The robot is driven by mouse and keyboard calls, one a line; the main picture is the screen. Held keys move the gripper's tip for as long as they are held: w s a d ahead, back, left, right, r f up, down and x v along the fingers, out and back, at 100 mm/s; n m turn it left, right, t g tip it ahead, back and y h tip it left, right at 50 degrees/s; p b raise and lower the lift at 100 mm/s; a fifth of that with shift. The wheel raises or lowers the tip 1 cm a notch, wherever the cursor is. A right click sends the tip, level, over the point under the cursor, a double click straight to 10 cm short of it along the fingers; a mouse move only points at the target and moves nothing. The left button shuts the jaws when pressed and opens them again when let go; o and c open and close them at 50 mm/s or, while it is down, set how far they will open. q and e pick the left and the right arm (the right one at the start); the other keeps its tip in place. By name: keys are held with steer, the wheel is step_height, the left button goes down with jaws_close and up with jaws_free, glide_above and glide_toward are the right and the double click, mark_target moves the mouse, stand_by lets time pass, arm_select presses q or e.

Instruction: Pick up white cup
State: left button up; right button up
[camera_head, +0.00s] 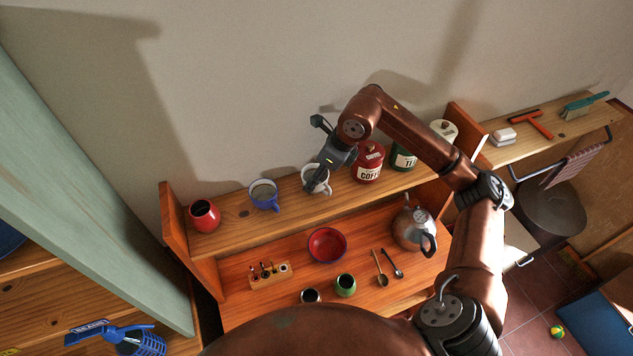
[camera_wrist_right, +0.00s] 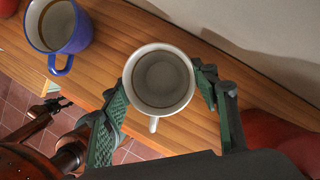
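The white cup (camera_head: 313,184) stands upright on the upper wooden shelf, partly hidden by my right gripper (camera_head: 325,169) in the head view. In the right wrist view the white cup (camera_wrist_right: 159,80) is seen from above, its handle toward the bottom. My right gripper (camera_wrist_right: 162,92) has its green-padded fingers spread on either side of the cup, very close to its wall; contact is unclear. My left gripper is not in the head view. A small dark end of one of my arms shows at the left of the wrist view, too small to read.
A blue cup (camera_head: 264,195) and a red cup (camera_head: 204,215) stand left of the white cup. A red coffee canister (camera_head: 367,164) stands close on its right, then a green canister (camera_head: 403,157). The wall is just behind. A red bowl (camera_head: 327,245) and kettle (camera_head: 412,229) stand below.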

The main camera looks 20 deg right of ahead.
steer(key=c, duration=0.8)
steer(key=shift+o, duration=0.2)
steer(key=shift+r, duration=0.1)
